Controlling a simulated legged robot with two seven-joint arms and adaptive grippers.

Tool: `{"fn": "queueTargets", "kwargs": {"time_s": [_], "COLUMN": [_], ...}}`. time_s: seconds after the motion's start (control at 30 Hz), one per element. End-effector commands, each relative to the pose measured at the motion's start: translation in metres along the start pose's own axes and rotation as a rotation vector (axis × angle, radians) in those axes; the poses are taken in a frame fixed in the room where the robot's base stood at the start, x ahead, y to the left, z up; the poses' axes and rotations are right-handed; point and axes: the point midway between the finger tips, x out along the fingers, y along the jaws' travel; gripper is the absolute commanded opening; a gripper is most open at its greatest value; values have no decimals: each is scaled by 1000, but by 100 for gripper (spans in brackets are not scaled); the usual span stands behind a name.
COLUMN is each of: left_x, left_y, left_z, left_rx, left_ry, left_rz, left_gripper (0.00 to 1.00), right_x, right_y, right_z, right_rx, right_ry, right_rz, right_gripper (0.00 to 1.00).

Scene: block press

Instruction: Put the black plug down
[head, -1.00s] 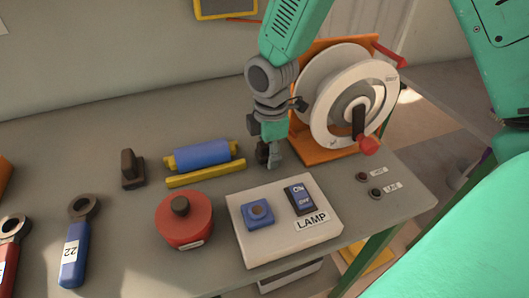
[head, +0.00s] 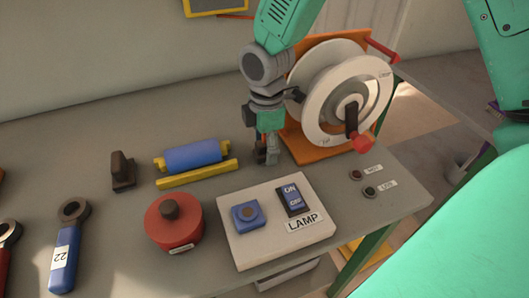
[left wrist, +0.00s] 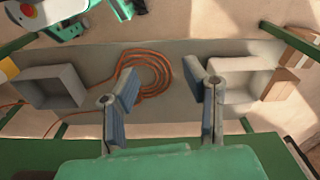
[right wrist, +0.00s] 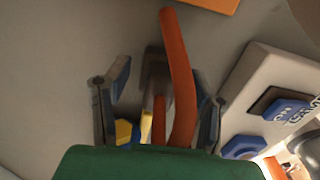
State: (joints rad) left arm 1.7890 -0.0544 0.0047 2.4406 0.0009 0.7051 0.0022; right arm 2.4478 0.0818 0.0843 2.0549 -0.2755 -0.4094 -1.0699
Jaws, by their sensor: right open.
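My right gripper (head: 266,156) is low over the table, just left of the reel's orange base. In the right wrist view its fingers (right wrist: 161,105) are apart. A dark, blocky piece, which looks like the black plug (right wrist: 155,72), shows between and beyond them, with an orange cord (right wrist: 180,85) passing in front. I cannot tell whether the plug touches the table or a finger; in the head view the gripper largely hides it. My left gripper (left wrist: 162,100) is open and empty in the left wrist view; the head view does not show it.
A white reel (head: 345,95) with a red-tipped crank stands right of the right gripper. The lamp switch box (head: 275,238) is in front. A blue roller (head: 194,156), yellow bar (head: 197,174) and red round piece (head: 174,224) lie left. The left wrist view shows coiled orange cable (left wrist: 145,72).

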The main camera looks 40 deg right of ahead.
Motion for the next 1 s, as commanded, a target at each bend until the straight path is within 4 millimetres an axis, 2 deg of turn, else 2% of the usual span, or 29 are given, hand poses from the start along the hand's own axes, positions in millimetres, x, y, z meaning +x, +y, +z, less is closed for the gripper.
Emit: {"fn": "queueTargets", "kwargs": {"time_s": [0.03,0.2,0.4,0.6,1.0], "left_x": [-4,-11,-16,-18,-18], "left_y": [0,0,0,0,0], "left_z": [0,-1,-1,-1,-1], "left_rx": [0,0,0,0,0], "left_ry": [0,0,0,0,0], "left_rz": [0,0,0,0,0], "left_gripper": [40,40,40,40,40], "right_x": [-15,-55,-91,-107,-108], "right_y": [1,1,2,1,1], "right_z": [0,0,-1,0,0], "right_rx": [0,1,0,0,0], "right_ry": [3,3,3,1,0], "right_rz": [5,6,5,1,1], "right_gripper": [51,51,51,51,51]}}
